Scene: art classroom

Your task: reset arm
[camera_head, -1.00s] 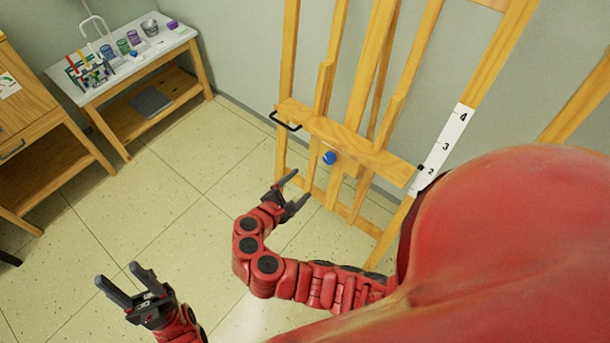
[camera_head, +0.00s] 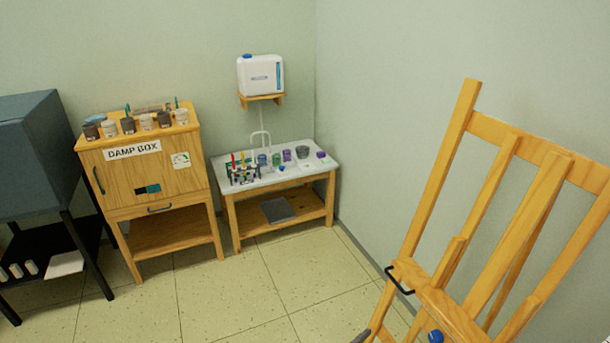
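My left gripper and arm are out of view. A small dark grey tip (camera_head: 362,336) at the bottom edge, beside the easel's lower left part, looks like a fingertip of my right gripper. The rest of that gripper and its arm are below the picture, so I cannot tell its opening or whether it holds anything.
A wooden easel (camera_head: 447,184) with a black handle and blue knob stands at the right. A wooden damp box cabinet (camera_head: 190,183) and a white-topped sink table (camera_head: 325,163) stand at the back. A dark kiln-like box (camera_head: 35,150) is at left. Tiled floor (camera_head: 225,295) between is clear.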

